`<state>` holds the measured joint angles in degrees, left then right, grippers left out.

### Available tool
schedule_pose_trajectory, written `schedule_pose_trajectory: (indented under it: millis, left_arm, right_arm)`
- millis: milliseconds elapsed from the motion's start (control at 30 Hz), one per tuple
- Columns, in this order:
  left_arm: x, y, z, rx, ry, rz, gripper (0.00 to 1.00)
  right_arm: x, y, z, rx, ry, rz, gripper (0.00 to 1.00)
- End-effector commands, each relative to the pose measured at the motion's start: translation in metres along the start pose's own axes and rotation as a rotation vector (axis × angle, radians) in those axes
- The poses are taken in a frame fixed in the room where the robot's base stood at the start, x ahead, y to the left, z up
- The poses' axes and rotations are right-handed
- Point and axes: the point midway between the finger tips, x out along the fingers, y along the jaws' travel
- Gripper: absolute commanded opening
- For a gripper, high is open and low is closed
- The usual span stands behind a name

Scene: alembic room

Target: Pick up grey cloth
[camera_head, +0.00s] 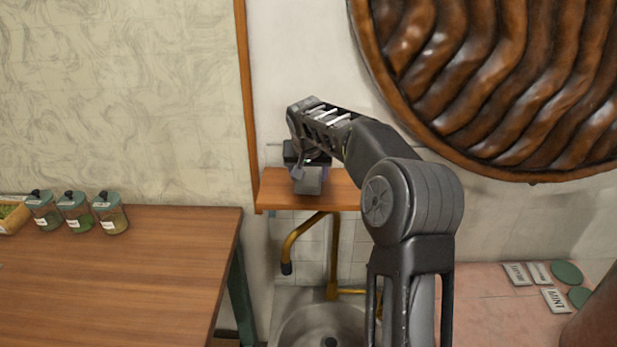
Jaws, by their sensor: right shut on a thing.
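My right arm comes up from the bottom and reaches over a small wooden shelf (274,190) on the wall. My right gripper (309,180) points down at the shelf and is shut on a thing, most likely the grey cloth. The gripper and arm hide most of what is between the fingers, so the cloth's shape does not show clearly. I cannot tell whether it touches the shelf. My left gripper is not in view.
A metal sink (302,328) with a brass tap (296,240) is below the shelf. A wooden table (120,270) at left holds several jars (75,212). A large carved wooden disc (480,80) hangs at upper right. Label plates (555,300) and green discs (566,273) lie on a pink counter at right.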

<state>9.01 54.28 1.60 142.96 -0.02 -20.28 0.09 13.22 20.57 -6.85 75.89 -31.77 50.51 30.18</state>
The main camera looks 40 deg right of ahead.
Motion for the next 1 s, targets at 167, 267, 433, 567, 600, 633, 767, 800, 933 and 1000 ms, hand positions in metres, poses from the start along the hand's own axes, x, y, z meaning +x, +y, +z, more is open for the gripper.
schedule_pose_trajectory:
  millis: [167,267,433,567,600,633,767,800,933,1000]
  left_arm:
    - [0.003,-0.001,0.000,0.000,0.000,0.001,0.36]
    - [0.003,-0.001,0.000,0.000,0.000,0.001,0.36]
    - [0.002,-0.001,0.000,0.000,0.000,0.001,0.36]
    - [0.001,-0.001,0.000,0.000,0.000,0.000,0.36]
    - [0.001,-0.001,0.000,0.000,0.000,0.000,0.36]
    - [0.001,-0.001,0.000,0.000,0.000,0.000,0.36]
    - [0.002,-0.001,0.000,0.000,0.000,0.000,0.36]
    - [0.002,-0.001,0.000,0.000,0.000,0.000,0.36]
    - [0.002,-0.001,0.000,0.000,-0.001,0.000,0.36]
    - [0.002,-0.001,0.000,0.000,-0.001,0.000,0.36]
  right_arm:
    - [-0.029,-0.001,-0.017,0.000,0.005,-0.002,0.22]
    - [-0.047,-0.001,-0.028,0.002,0.004,-0.002,0.22]
    - [-0.071,-0.001,-0.041,0.000,0.002,-0.001,0.22]
    - [-0.079,0.000,-0.045,0.000,0.000,-0.001,0.22]
    - [-0.079,0.000,-0.045,0.000,-0.001,-0.001,0.22]
    - [-0.080,0.000,-0.045,0.000,-0.001,0.000,0.22]
    - [-0.079,0.000,-0.045,0.000,-0.001,0.000,0.22]
    - [-0.079,0.000,-0.045,0.000,-0.001,0.000,0.22]
    - [-0.079,0.000,-0.045,0.000,-0.001,-0.001,0.22]
    - [-0.079,0.000,-0.045,0.000,0.000,-0.001,0.22]
